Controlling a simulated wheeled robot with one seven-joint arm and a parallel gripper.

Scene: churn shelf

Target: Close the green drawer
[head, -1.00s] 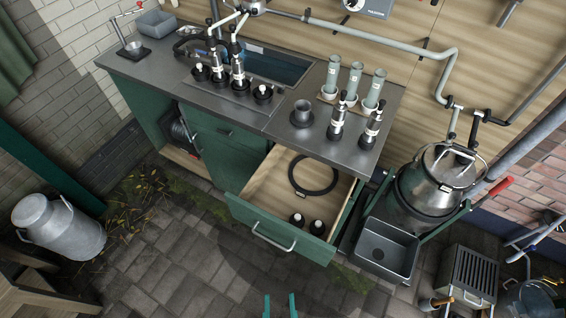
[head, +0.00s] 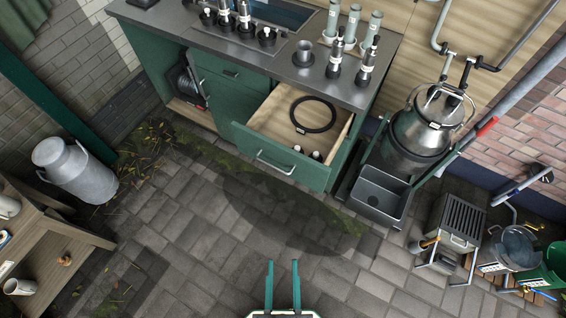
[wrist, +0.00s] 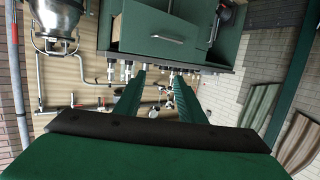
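The green drawer (head: 242,145) stands pulled out from the green cabinet under the grey counter. Its front has a silver bar handle (head: 275,164). Inside lie a black ring (head: 313,115) and small dark-and-white items near the front. In the wrist view the drawer front (wrist: 163,40) shows at the top, upside down, with its handle (wrist: 167,38). My gripper (head: 283,263) is at the bottom of the head view, its two green fingers apart with nothing between them. It is well short of the drawer, with paved floor showing between. The fingers also show apart in the wrist view (wrist: 158,75).
A grey basin (head: 380,192) and a metal churn (head: 427,122) stand right of the drawer. A milk can (head: 75,170) and a wooden bench (head: 50,255) are at left. A slatted metal box (head: 459,221) is at right. The paving before the drawer is clear.

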